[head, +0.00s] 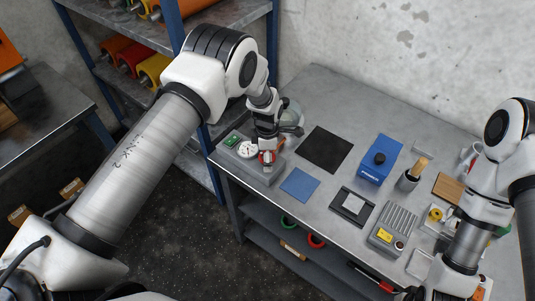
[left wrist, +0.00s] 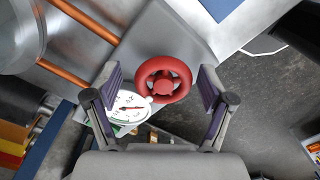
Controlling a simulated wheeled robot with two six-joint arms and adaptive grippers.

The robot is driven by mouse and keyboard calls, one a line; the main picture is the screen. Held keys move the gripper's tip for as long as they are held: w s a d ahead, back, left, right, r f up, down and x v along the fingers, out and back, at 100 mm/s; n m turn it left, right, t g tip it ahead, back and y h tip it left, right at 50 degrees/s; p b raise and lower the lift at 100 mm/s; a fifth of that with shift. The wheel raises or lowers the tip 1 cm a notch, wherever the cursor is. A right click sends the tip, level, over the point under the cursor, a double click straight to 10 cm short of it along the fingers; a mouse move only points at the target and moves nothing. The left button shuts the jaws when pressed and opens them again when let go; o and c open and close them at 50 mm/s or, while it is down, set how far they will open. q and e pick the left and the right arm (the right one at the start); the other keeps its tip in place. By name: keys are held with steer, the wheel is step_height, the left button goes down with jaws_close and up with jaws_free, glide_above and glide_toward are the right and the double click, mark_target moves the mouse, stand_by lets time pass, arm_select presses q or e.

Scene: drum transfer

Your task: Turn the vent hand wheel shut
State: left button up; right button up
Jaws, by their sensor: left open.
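The vent hand wheel is a red ring with a round hub (left wrist: 164,87), face-on in the left wrist view. In the head view only a bit of its red (head: 267,157) shows below my left gripper (head: 266,152). In the left wrist view my left gripper (left wrist: 160,85) is open, with one finger on each side of the wheel and visible gaps between them and the rim. A white dial gauge with a red needle (left wrist: 127,109) sits beside the wheel, partly behind the left finger. My right gripper (head: 445,287) is at the lower right, its fingers unclear.
The wheel and gauge (head: 247,150) sit on a grey unit at the table's left end. Copper pipes (left wrist: 62,70) run beside it. A black mat (head: 325,150), blue mat (head: 300,185) and blue box (head: 380,160) lie to the right. Blue-post shelving (head: 178,25) stands behind.

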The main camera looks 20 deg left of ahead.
arm_select(q)
steer(key=shift+s+r, duration=0.15)
steer(key=shift+c, duration=1.4)
steer(key=shift+s, duration=0.15)
steer(key=c, duration=0.9)
